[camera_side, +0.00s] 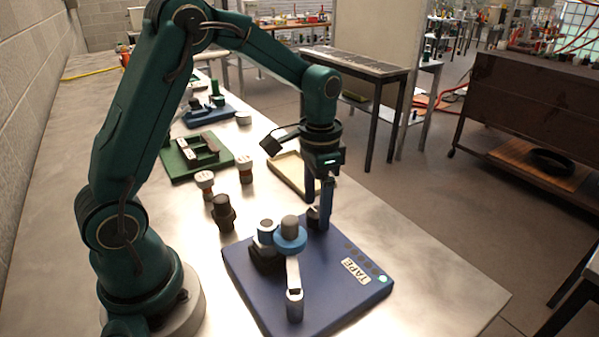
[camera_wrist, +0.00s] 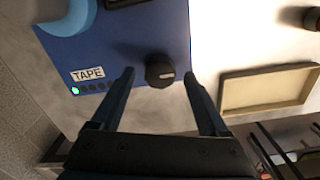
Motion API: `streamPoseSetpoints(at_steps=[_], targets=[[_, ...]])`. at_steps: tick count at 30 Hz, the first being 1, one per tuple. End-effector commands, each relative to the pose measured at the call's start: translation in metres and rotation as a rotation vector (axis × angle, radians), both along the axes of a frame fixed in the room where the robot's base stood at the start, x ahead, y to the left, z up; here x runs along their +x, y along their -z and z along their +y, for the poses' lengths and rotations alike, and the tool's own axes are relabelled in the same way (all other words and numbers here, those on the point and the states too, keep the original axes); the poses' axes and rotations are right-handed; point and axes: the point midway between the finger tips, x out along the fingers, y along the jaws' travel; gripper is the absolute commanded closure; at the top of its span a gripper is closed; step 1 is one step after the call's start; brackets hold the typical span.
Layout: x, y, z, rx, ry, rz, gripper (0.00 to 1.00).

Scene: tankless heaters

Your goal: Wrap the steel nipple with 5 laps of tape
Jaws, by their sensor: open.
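A blue board (camera_side: 330,315) marked TAPE (camera_side: 355,271) lies on the bench; its label also shows in the wrist view (camera_wrist: 88,74). On it a blue ring (camera_side: 290,240), probably the tape, sits around a grey cylinder (camera_side: 290,222); I cannot tell surely which part is the steel nipple. A black knob (camera_wrist: 159,71) with a white mark stands at the board's edge. My gripper (camera_wrist: 159,76) is open, with a finger on each side of the knob and visible gaps between.
A row of small dots on the board has one lit green (camera_wrist: 75,91), the others dark. A shallow beige tray (camera_wrist: 268,90) lies beside the board. A dark fitting (camera_side: 223,212), two white-and-brown fittings and a green board (camera_side: 170,165) stand further back. The bench's front right is clear.

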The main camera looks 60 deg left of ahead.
Motion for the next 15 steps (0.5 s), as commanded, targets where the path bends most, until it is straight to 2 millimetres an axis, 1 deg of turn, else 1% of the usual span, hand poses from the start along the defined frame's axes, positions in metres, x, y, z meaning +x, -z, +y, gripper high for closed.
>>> streamPoseSetpoints(at_steps=[1, 3, 6, 9, 15], targets=[[0.001, -0.009, 0.000, 0.001, 0.000, -0.005, 0.22], [0.001, -0.018, 0.000, 0.001, 0.000, -0.007, 0.22], [0.001, -0.029, 0.000, 0.001, 0.000, -0.004, 0.22], [0.000, -0.035, 0.000, 0.000, 0.000, -0.002, 0.22], [0.000, -0.036, 0.000, 0.000, 0.000, -0.001, 0.22]])
